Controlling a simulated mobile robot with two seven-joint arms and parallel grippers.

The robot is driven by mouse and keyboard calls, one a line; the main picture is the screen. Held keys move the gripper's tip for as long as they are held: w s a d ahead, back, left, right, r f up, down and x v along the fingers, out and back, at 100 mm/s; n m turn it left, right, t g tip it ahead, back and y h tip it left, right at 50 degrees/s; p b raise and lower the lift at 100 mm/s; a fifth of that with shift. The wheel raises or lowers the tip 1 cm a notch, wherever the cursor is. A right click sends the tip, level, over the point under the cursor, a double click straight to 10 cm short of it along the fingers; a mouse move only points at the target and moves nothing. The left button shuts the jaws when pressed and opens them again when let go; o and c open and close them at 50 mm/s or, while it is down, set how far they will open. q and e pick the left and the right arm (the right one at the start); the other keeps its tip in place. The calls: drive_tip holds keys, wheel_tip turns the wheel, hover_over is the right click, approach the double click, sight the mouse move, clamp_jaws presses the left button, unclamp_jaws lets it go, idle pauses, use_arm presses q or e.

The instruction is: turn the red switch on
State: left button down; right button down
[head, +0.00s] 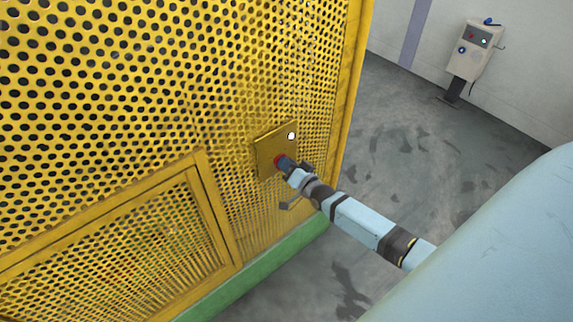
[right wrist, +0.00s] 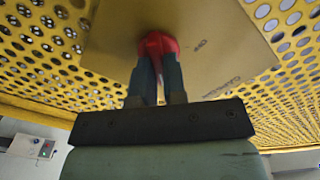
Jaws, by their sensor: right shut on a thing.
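The red switch (head: 278,159) sits on a flat yellow plate (head: 264,151) on the perforated yellow guard. My right gripper (head: 283,163) reaches the switch from the right and covers part of it. In the right wrist view the fingers of my right gripper (right wrist: 158,75) are shut on the red switch (right wrist: 157,44). Small dark lettering shows on the plate (right wrist: 225,50) beside the switch, but its setting is hard to read. A white round button or lamp (head: 291,135) is above the switch. My left gripper is not in view.
The perforated yellow guard (head: 120,80) fills the left, with a framed panel below and a green base (head: 260,268). A grey control box (head: 475,50) on a post stands by the far wall. The grey floor (head: 400,140) between is clear.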

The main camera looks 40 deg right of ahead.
idle(0.6)
drive_tip(key=c, duration=1.2)
unclamp_jaws()
drive_tip(key=shift+s, duration=0.15)
drive_tip(key=s, duration=0.4)
drive_tip(key=s+b, duration=0.1)
drive_tip(key=s, duration=0.4)
drive_tip(key=s+d, duration=0.1)
drive_tip(key=s, duration=0.3)
drive_tip(key=shift+s+d+b, duration=0.1)
drive_tip(key=shift+s+b, duration=0.15)
drive_tip(key=shift+b, duration=0.05)
drive_tip(key=s+a+n+g+p, duration=0.1)
drive_tip(key=s+a+n+g, duration=0.1)
drive_tip(key=a, duration=0.4)
drive_tip(key=s+a+n+g+y+p, duration=0.1)
drive_tip(key=s+a+n+g, duration=0.1)
drive_tip(key=s+a+n, duration=0.3)
drive_tip(key=s+a+f+n+g+y+p, duration=0.1)
drive_tip(key=s+a+n+g, duration=0.2)
drive_tip(key=s+a, duration=0.3)
drive_tip(key=shift+s+a+f+n+p, duration=0.1)
drive_tip(key=shift+a+n+p, duration=0.3)
drive_tip(key=shift+a, duration=0.4)
